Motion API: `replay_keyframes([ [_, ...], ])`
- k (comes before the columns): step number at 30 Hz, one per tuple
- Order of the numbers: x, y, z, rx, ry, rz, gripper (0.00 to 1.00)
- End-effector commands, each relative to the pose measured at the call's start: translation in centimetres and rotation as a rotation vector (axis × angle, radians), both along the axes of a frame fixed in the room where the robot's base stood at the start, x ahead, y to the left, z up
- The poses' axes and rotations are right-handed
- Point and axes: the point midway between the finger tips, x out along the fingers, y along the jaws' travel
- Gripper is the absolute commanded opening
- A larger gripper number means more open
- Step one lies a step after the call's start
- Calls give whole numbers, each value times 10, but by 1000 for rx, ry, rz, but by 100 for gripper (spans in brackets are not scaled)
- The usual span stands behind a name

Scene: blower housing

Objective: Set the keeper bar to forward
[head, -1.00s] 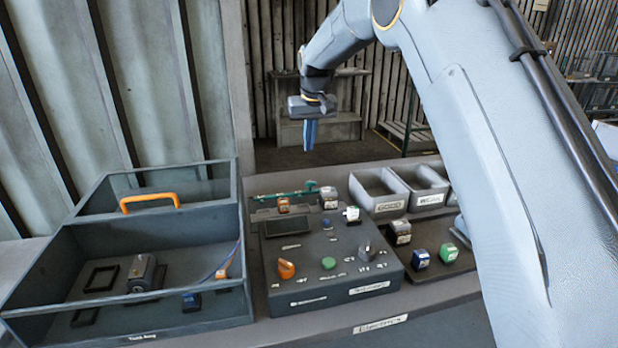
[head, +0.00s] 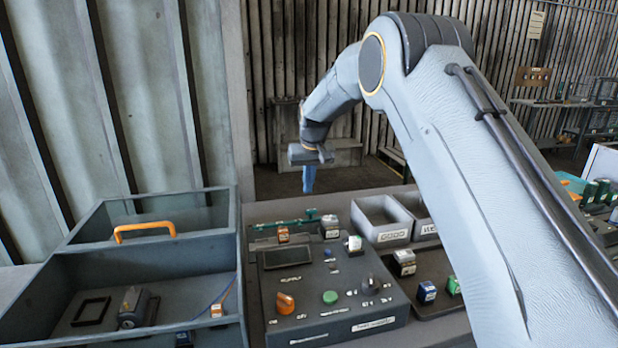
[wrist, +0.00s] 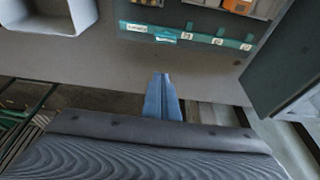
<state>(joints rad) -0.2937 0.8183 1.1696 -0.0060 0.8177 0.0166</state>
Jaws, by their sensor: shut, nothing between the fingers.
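A teal-green bar (head: 285,224), which looks like the keeper bar, runs along the far edge of the grey control box (head: 335,290). A small raised green piece (head: 312,214) stands near its right end in the head view. In the wrist view the bar (wrist: 200,36) lies at the top, with several white labels and a teal piece (wrist: 165,36) on it; the label text is too small to read. My gripper (head: 309,190) is shut and empty, pointing down beyond the box's far side. Its blue fingers (wrist: 163,78) are apart from the bar in the wrist view.
An open grey tool tray (head: 100,290) with an orange handle (head: 145,231) stands left of the box. Grey bins (head: 385,215) stand behind and right. Orange and white blocks (head: 283,234) stand close to the bar. A bare strip of bench (wrist: 110,58) lies between fingers and bar.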

Motion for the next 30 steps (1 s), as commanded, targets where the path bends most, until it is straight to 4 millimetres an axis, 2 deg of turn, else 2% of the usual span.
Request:
replay_keyframes([
  [3, 6, 1, -19, -1, 3, -1, 0],
  [11, 16, 4, -51, 0, 1, -1, 0],
  [21, -16, -5, -48, 0, 0, -1, 0],
  [30, -22, -7, -50, 0, 0, -1, 0],
])
